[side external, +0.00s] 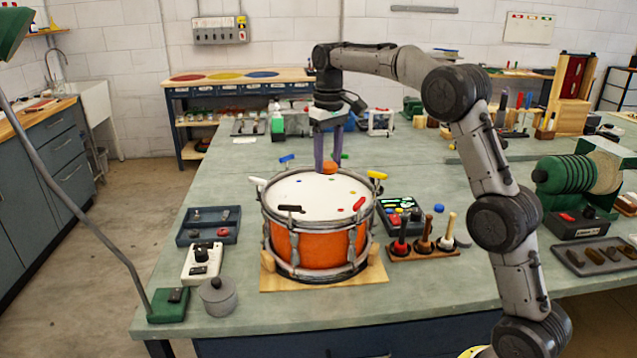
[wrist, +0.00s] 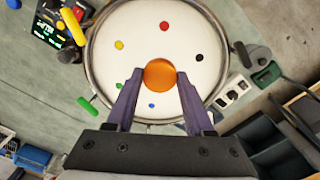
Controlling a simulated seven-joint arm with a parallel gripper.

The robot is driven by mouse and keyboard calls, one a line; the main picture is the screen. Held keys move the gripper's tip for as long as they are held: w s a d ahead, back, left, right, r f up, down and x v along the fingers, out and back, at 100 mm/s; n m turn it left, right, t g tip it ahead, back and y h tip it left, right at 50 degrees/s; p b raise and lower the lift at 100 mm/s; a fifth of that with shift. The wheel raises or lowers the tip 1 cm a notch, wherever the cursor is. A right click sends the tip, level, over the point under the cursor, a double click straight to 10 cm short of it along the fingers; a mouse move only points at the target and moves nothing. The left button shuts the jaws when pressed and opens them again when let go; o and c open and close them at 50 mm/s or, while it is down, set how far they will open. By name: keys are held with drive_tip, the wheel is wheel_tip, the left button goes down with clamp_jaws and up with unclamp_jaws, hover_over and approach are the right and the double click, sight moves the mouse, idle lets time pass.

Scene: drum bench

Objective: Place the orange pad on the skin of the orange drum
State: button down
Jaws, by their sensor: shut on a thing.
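The orange drum (side external: 308,248) stands on a wooden base, its white skin (side external: 315,192) facing up. The skin also fills the middle of the wrist view (wrist: 150,45), with small red, yellow, black, green and blue spots on it. My gripper (side external: 329,165) points down over the drum's far edge in the side view. Its purple fingers are shut on the round orange pad (side external: 329,168). In the wrist view, the pad (wrist: 160,75) sits between the fingertips (wrist: 160,80), seen against the skin. I cannot tell whether the pad touches the skin.
Coloured handles, such as a yellow one (side external: 377,175), stick out around the drum rim. A wooden rack of tools (side external: 425,250) stands right of the drum. A blue-grey tray (side external: 208,226), a white switch box (side external: 201,262) and a grey pot (side external: 217,296) are left of it.

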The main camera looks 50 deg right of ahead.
hover_over(318, 195)
wheel_tip(318, 195, down, 4)
drive_tip(key=shift+s+f, duration=0.15)
drive_tip(key=shift+f, duration=1.7)
drive_tip(key=shift+f, duration=0.15)
drive_tip(key=shift+c, duration=1.4)
unclamp_jaws()
